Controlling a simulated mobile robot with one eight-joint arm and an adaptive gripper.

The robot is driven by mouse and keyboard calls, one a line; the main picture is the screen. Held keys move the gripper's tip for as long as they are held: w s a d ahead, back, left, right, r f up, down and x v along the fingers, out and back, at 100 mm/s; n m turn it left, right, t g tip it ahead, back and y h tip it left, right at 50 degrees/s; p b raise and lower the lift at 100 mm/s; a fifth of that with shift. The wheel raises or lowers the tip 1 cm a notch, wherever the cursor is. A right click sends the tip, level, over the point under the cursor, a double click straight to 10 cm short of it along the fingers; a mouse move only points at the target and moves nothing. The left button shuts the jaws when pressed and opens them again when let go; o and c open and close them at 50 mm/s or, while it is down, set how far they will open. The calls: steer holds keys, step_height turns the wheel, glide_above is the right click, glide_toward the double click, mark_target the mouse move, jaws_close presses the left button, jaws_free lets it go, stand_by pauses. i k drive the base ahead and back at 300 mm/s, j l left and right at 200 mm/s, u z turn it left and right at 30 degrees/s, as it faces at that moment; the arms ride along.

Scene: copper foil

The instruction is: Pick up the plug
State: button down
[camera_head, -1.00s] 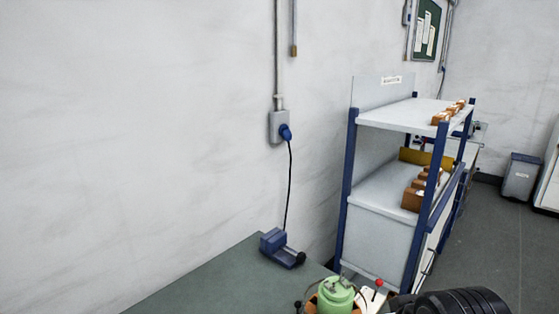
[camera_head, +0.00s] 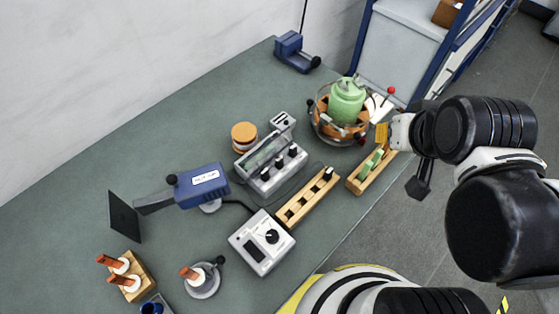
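No thing that I can surely call the plug shows now; the blue plug at the wall socket, seen earlier, is out of view. Small black-topped pieces (camera_head: 328,174) stand in a wooden rack (camera_head: 291,213); I cannot tell if any is a plug. Green pieces (camera_head: 372,161) sit in another wooden holder (camera_head: 358,187) near the table's right edge. My gripper (camera_head: 418,187) is at the right, beside that holder and over the table edge. Its fingers are dark and partly merged with the arm, so its opening is unclear.
The green table (camera_head: 90,200) bears a glass bowl with a green canister (camera_head: 346,100), a control box (camera_head: 262,242), a blue handheld device (camera_head: 200,184), a clear-covered unit (camera_head: 268,160) and orange-topped pieces (camera_head: 110,262). A blue-framed shelf (camera_head: 364,40) stands behind. The table's left part is clear.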

mark_target(264, 172)
steer(key=u, duration=1.25)
